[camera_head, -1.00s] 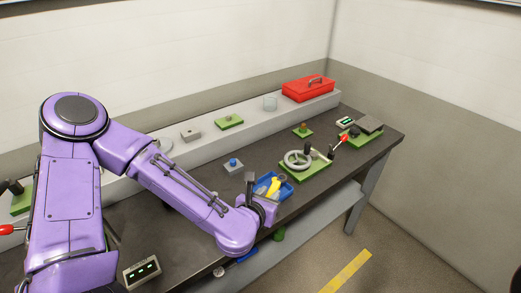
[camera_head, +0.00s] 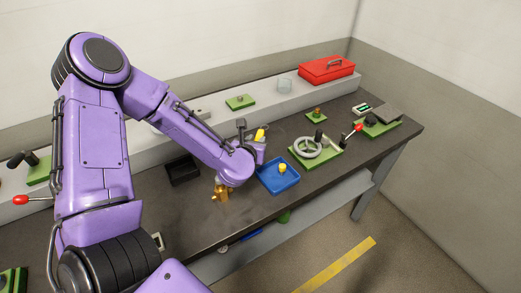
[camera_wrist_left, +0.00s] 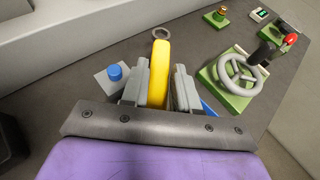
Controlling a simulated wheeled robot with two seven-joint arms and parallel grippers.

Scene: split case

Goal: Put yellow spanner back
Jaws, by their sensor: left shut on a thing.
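The yellow spanner (camera_wrist_left: 160,66) is between the two grey fingers of my left gripper (camera_wrist_left: 159,88), which is shut on it. A grey ring (camera_wrist_left: 161,33) shows just beyond its far end in the left wrist view. My right gripper is out of view.
A black bin (camera_head: 183,171) and a brass fitting (camera_head: 220,193) are left of the blue tray. A grey box with a blue button (camera_wrist_left: 115,72) is left of my fingers. A green-based handwheel (camera_head: 310,148) stands to the right. A red toolbox (camera_head: 327,69) is at the back.

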